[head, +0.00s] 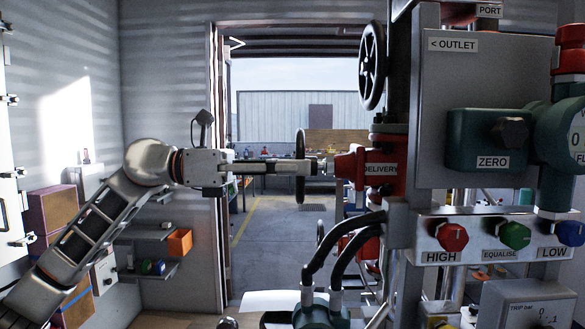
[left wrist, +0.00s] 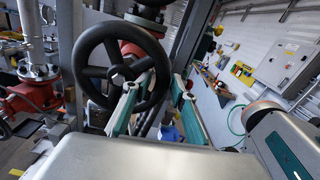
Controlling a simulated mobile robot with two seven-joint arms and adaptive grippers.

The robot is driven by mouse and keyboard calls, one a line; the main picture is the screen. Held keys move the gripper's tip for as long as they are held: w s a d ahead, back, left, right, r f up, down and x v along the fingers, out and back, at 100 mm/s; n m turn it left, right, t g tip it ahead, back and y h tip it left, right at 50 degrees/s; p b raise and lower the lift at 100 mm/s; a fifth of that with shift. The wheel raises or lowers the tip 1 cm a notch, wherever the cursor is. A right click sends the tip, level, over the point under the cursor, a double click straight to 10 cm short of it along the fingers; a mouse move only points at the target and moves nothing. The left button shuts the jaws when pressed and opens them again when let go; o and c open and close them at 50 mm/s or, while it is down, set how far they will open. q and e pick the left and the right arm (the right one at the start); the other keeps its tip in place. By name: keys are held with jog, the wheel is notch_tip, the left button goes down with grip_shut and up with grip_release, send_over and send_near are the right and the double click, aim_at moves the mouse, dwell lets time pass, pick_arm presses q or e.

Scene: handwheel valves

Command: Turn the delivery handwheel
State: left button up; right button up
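The delivery handwheel (head: 300,146) is black and shows edge-on in the head view, left of the red valve body marked DELIVERY (head: 381,170). In the left wrist view the spoked handwheel (left wrist: 117,80) faces me at left of centre. My left gripper (head: 306,168) reaches in from the left, its fingers level with the lower half of the wheel. In the left wrist view the teal-lined fingers of my left gripper (left wrist: 155,88) stand apart, with the right side of the rim showing between them. Contact with the rim cannot be told. My right gripper is not in view.
Another black handwheel (head: 372,65) sits higher on the rig. A panel with HIGH (head: 452,237), EQUALISE (head: 514,235) and LOW (head: 569,233) knobs is at right. Black hoses (head: 340,245) curve below the delivery valve. Shelves with an orange bin (head: 179,242) stand at left.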

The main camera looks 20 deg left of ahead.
pick_arm(q)
jog(key=shift+a+f, duration=0.15)
jog(key=shift+a, duration=0.05)
jog(key=b+v, duration=0.1)
jog(key=v, duration=0.2)
